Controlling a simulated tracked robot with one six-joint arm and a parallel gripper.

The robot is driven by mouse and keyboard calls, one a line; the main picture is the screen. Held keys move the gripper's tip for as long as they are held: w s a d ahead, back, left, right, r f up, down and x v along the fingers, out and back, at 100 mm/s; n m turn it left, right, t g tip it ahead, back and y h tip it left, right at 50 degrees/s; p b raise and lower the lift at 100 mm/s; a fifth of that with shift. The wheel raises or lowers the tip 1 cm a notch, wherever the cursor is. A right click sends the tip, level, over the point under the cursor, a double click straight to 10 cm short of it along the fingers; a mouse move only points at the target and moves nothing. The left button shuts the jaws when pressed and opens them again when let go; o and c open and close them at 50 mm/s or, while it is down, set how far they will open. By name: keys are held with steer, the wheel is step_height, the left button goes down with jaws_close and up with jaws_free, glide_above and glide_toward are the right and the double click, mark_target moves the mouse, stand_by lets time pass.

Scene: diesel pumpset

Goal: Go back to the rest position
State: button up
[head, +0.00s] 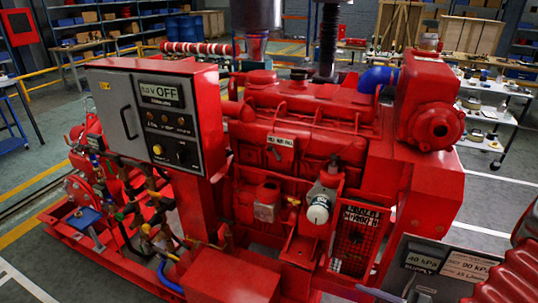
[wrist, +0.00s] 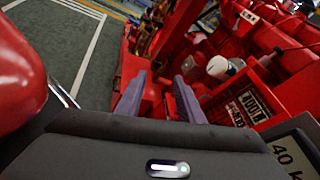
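My gripper (wrist: 158,86) shows in the wrist view with its two purple-grey fingers apart and nothing between them. Beyond the fingers is the red diesel pumpset (wrist: 209,38). In the head view the pumpset (head: 300,128) fills the middle, with a grey control panel (head: 160,118) reading OFF on its left. A white-capped filter (head: 319,208) sits on its near side. The fingers do not show clearly in the head view. A red part of my arm (head: 515,275) shows at the lower right.
Shelves (head: 110,25) and a workbench (head: 490,80) stand behind. Grey floor with painted lines (wrist: 75,40) is clear at the wrist view's upper left.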

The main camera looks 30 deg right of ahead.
steer(key=w+a+r+n+g, duration=0.2)
steer(key=a+r+n+g, duration=0.1)
steer(key=a+n+g, duration=0.4)
steer(key=w+a+r+n+g, duration=0.3)
steer(key=a+n+g, duration=0.2)
steer(key=a+n, duration=0.3)
steer(key=w+a+r+n+t+h, duration=0.2)
steer(key=a+r+n+h, duration=0.3)
steer(key=a+r+n, duration=0.4)
step_height(320, 180, up, 4)
steer(key=n+t, duration=0.1)
steer(key=n, duration=0.1)
steer(key=shift+w+a+n+t+h, duration=0.15)
steer(key=shift+n+t+h, duration=0.15)
steer(key=shift+n+t, duration=0.1)
